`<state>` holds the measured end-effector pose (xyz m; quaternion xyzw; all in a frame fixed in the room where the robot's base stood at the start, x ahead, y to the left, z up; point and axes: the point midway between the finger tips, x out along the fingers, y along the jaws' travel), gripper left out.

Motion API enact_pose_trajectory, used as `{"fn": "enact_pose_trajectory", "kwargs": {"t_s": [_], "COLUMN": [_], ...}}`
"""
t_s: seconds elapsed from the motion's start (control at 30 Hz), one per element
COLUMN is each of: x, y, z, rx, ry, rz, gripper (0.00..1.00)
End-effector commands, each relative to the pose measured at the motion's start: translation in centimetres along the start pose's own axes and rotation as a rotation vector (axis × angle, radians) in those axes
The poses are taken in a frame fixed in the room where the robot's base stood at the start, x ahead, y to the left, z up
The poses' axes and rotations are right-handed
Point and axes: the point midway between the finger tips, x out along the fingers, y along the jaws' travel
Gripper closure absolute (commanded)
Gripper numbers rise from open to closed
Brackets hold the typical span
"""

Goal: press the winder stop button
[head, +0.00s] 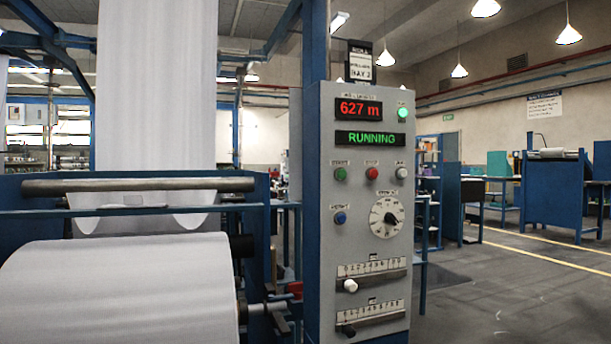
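The winder control panel (363,260) is a grey upright box in the middle of the head view. Its red display reads 627 m and a green display (370,138) reads RUNNING. Below is a row of buttons: a green one (340,174), a red one (372,173) in the middle, and a white one (402,172). Their labels are too small to read surely; the red one looks like the stop button. A blue button (340,217) and a round dial (386,217) sit lower. My gripper is not in view.
A large white fabric roll (120,295) and blue winder frame (258,235) stand to the left of the panel. Two sliders (351,286) are low on the panel. Open grey floor (500,295) lies to the right, with a blue machine (552,195) farther back.

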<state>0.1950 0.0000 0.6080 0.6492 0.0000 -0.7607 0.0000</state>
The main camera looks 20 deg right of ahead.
Motion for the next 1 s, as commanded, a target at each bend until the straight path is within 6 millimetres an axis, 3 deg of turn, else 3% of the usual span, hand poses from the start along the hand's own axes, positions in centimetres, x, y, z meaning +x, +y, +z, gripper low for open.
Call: {"fn": "enact_pose_trajectory", "kwargs": {"t_s": [0.1, 0.53, 1.0], "x": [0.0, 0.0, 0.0], "y": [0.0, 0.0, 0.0], "z": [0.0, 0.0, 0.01], "rx": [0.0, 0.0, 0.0], "ry": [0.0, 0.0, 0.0], "rz": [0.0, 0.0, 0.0], "gripper": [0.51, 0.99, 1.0]}}
